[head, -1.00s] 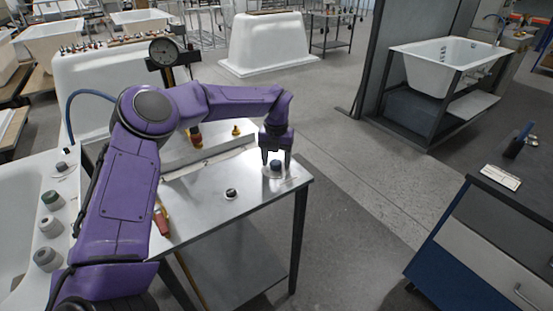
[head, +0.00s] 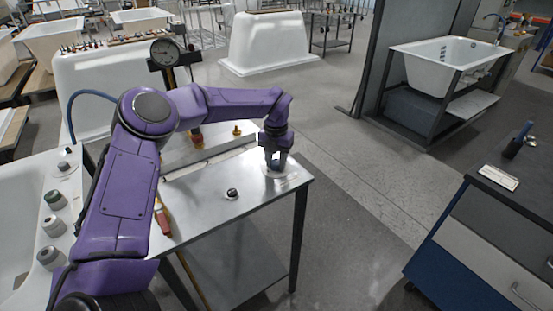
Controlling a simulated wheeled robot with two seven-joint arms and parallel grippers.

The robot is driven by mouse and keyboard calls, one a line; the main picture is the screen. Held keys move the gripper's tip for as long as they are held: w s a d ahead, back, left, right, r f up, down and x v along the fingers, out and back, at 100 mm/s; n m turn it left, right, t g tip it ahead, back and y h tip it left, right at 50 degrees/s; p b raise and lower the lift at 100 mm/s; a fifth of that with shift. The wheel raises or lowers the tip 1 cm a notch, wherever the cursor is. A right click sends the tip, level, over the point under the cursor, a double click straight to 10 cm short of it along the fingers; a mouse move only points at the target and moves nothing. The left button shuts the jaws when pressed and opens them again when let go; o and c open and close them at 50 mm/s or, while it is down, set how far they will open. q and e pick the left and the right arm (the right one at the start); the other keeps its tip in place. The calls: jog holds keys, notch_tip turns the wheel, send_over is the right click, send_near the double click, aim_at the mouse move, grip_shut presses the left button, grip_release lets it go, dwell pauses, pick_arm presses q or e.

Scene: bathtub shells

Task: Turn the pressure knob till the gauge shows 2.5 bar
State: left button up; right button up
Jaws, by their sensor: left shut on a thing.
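The round dark-faced gauge (head: 165,52) stands on a post behind my left arm in the head view; its needle is too small to read. My left gripper (head: 276,163) points down at the right end of the steel table and is shut on the dark knob there. The gripper mostly hides the knob, and its pale round base plate (head: 283,177) shows under the fingers. A second small dark knob (head: 232,194) sits apart on the table, to the left and nearer me. My right gripper is not in view.
The steel table (head: 215,210) has clear room around its front. A red-handled tool (head: 163,222) lies at its left edge, and yellow and red fittings (head: 237,131) stand at its back. A white tub shell (head: 25,215) is left; a dark-topped cabinet (head: 520,200) is right.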

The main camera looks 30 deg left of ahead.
aim_at(275, 162)
pick_arm(q)
jog(key=m+p, duration=0.2)
jog(key=m, duration=0.3)
jog(key=shift+a+r, duration=0.1)
jog(key=shift+r, duration=0.05)
jog(key=shift+m+p, duration=1)
jog(key=shift+m, duration=1.5)
jog(key=o, duration=1)
jog(key=shift+o, duration=0.2)
notch_tip(275, 162, up, 10)
jog(key=b, duration=0.1)
jog(key=shift+r+b, duration=0.2)
jog(key=shift+b, duration=0.1)
